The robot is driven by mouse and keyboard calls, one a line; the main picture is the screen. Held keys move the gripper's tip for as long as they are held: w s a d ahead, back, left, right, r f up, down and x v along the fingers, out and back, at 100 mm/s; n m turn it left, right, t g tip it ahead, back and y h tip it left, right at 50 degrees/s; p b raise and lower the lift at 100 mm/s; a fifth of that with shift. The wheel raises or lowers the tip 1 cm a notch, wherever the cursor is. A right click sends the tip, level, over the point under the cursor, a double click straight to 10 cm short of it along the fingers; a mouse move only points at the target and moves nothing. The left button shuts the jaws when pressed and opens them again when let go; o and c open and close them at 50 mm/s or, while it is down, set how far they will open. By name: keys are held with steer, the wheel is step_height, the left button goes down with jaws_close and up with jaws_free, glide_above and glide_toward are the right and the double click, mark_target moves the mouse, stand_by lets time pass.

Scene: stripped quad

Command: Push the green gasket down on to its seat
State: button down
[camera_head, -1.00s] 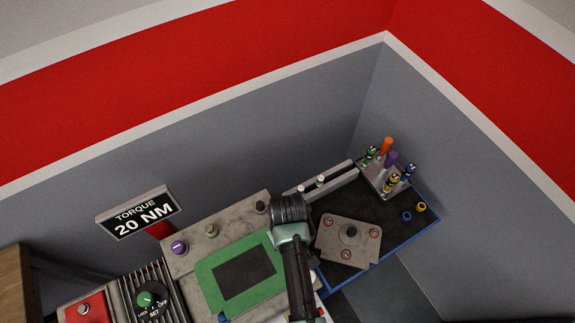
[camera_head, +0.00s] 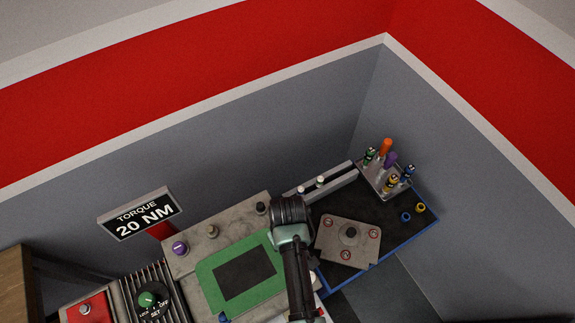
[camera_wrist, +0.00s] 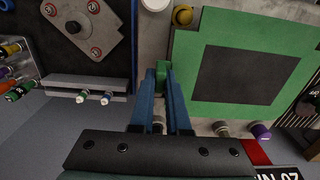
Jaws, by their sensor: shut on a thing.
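The green gasket (camera_head: 208,287) is a flat frame around a dark rectangular opening, lying over the grey block (camera_head: 182,262). In the wrist view the gasket (camera_wrist: 240,34) fills the right of the picture. My gripper (camera_wrist: 161,78) has blue fingers, shut on a small green piece at the gasket's left edge, which looks like a tab of it. In the head view my wrist and arm cover the gasket's right edge and hide the fingertips. Whether the gasket touches its seat all round cannot be told.
A grey plate with a black knob (camera_head: 350,232) lies on the dark blue-edged mat (camera_head: 400,248) to the right. A rack of coloured tools (camera_head: 385,182) stands behind it. A purple knob (camera_head: 180,249) and other posts stand by the gasket. A torque sign (camera_head: 140,215) rises at left.

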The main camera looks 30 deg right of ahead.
steer(key=shift+f+b, duration=1.55)
steer(key=shift+f, duration=0.55)
steer(key=c, duration=0.8)
jaws_free()
step_height(320, 180, up, 13)
steer(key=shift+r+b, duration=0.1)
steer(key=shift+b, duration=0.8)
